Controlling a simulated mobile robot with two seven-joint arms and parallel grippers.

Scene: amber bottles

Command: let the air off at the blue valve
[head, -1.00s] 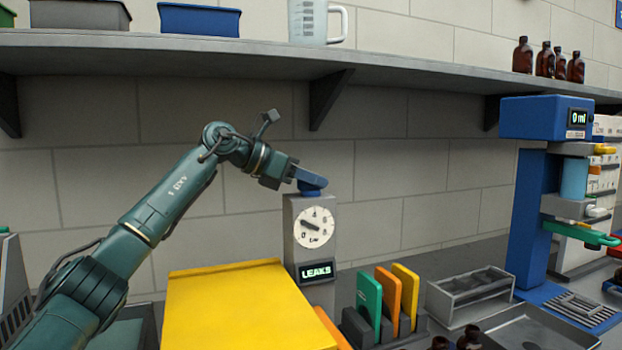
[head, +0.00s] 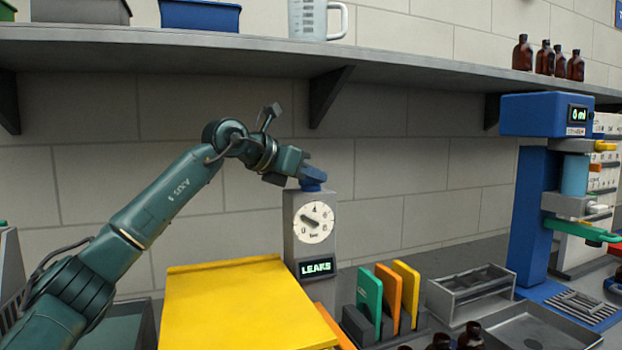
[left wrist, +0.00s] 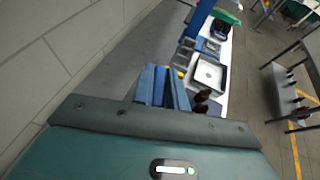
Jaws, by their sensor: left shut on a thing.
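The blue valve (head: 313,184) sits on top of a grey post (head: 294,237). The post carries a round white dial (head: 314,223) and a small screen (head: 314,267) that reads LEAKS. The dial's needle points to the upper left, at the low side of its scale. My left gripper (head: 305,172) comes in from the left and is shut on the valve's blue handle. Its fingers partly hide the handle. In the left wrist view, blue parts (left wrist: 163,86) show just beyond the gripper's body. My right gripper is in neither view.
A yellow box (head: 230,305) stands in front of the post. A rack with green, orange and yellow plates (head: 385,295) is to its right. A shelf (head: 250,50) runs above my arm. A blue dispenser (head: 535,190) stands at the right.

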